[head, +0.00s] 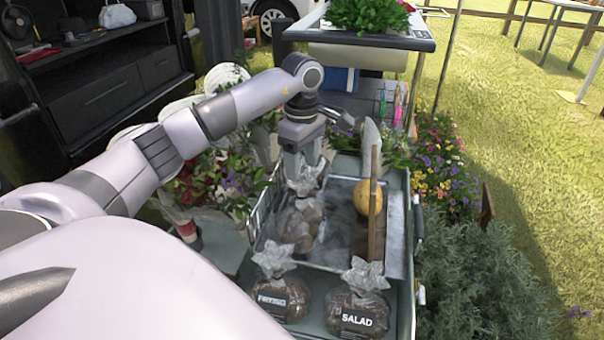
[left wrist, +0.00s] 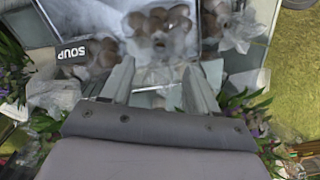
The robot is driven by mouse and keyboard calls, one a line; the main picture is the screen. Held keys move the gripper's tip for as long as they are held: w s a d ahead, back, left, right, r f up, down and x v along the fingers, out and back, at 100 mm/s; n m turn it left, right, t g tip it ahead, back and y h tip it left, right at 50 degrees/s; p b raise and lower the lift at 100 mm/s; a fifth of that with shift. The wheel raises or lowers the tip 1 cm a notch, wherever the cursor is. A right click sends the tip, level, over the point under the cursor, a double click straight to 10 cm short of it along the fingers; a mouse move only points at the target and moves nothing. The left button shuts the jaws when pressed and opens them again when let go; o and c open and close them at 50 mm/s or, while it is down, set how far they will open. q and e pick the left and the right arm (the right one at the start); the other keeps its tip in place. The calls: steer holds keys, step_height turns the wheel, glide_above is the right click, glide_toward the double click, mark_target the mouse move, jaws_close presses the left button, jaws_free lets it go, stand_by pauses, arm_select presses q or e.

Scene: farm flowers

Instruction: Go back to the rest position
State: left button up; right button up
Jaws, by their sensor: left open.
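My left gripper (head: 305,178) points down over the tray in the head view, right at the gathered top of a clear bag of brown produce (head: 300,222). I cannot tell from this view whether they touch. In the left wrist view the two fingers (left wrist: 160,80) stand apart with nothing clamped between them. A bag of brown produce (left wrist: 160,25) lies beyond the fingertips there. My right gripper is in neither view.
The metal tray (head: 397,235) holds a yellow round fruit (head: 362,197) beside an upright wooden divider (head: 375,205). Bags labelled FRYING (head: 282,297) and SALAD (head: 357,302) stand at the front. A SOUP label (left wrist: 72,53) shows in the wrist view. Flowers crowd both sides; grass lies right.

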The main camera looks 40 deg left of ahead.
arm_select(q)
steer(key=shift+r, duration=1.1)
steer(key=shift+s+f, duration=0.1)
